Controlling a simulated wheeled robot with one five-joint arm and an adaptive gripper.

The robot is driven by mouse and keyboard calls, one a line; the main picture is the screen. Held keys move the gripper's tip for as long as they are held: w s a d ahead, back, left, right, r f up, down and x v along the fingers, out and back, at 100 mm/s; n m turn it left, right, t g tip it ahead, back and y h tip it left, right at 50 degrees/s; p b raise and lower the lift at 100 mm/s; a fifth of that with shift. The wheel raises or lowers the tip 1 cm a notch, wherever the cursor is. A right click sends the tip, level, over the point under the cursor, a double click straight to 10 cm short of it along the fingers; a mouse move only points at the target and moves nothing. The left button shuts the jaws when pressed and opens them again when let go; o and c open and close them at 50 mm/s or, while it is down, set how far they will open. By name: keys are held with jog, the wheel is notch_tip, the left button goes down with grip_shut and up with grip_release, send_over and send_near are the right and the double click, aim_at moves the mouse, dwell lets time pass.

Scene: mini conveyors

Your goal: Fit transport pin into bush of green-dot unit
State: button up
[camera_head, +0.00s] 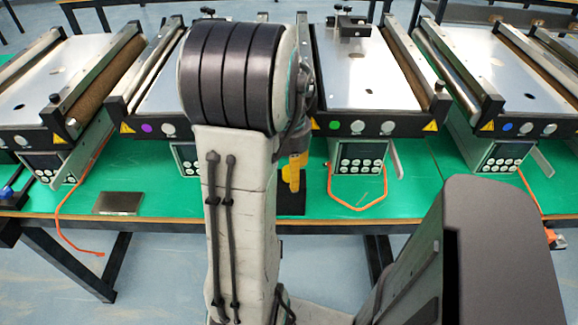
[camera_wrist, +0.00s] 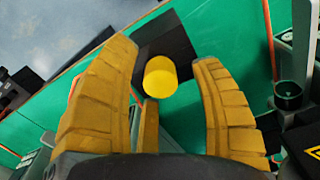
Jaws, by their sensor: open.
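The transport pin shows as a yellow round-ended cylinder (camera_wrist: 160,77) in the wrist view, over a black pad (camera_wrist: 172,40). My gripper (camera_wrist: 172,82) is open, with one yellow finger to each side of the pin and a gap at the right. In the head view my gripper (camera_head: 293,170) hangs above the black pad (camera_head: 291,202), and the pin cannot be told apart there. The green-dot unit (camera_head: 360,80) stands right of my arm, its green dot (camera_head: 333,125) on the front. A dark open cup (camera_wrist: 288,96), seemingly its bush, shows at the right in the wrist view.
A purple-dot unit (camera_head: 146,127) stands left, partly behind my arm, and a blue-dot unit (camera_head: 507,127) right. Orange cables (camera_head: 357,207) lie on the green bench (camera_head: 430,190). A metal plate (camera_head: 118,204) lies near the front edge at left.

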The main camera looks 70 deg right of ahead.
jog(key=shift+c, duration=0.4)
grip_shut()
jog(key=shift+r, duration=0.2)
notch_tip(320, 180, up, 12)
jog(key=p, duration=1)
jog(key=shift+r+p, duration=0.15)
jog(key=shift+p, duration=0.25)
dwell(1.2)
jog(key=shift+s, duration=0.1)
dwell(0.4)
